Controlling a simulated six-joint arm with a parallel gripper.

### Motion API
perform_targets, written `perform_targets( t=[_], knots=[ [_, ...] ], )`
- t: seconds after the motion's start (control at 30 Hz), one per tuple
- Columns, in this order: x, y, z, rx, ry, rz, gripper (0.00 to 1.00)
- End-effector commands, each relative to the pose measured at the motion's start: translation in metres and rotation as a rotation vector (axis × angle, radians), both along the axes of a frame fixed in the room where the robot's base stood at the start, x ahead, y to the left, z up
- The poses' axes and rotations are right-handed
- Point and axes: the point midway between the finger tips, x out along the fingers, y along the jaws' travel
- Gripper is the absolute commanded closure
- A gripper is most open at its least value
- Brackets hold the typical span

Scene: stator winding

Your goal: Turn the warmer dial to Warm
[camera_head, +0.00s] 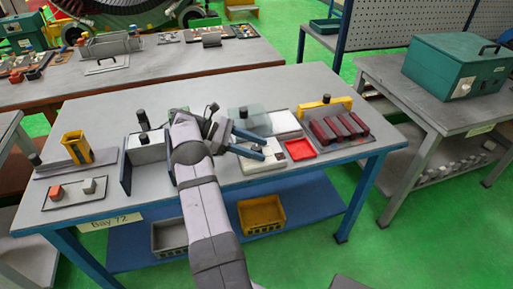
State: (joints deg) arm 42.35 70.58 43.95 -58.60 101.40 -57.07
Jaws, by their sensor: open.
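A teal box with a black handle on its lid (455,62), which looks like the warmer, stands on the grey bench at the right. A pale round dial (461,90) shows on its front face; its setting and any markings are too small to read. My gripper (264,148) is over the middle bench, far to the left of the teal box. Its two blue fingers are spread apart with nothing visible between them. The fingers point right, toward the red tray, and hide part of the white pad below.
The middle bench holds a red tray (299,150), dark red blocks (338,127) under a yellow handle (325,103), and a yellow holder (76,147). Green floor (364,210) separates this bench from the right bench (400,83). A pegboard stands behind.

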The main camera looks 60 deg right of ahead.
Motion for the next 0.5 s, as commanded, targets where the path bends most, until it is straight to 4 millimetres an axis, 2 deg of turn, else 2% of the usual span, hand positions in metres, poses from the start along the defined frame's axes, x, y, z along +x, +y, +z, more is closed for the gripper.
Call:
perform_targets(
  t=[0.27, 0.5],
  knots=[
    [0.000, 0.000, 0.010, -0.001, -0.001, 0.001, 0.51],
    [0.000, 0.000, 0.045, -0.004, -0.003, 0.000, 0.51]
  ],
)
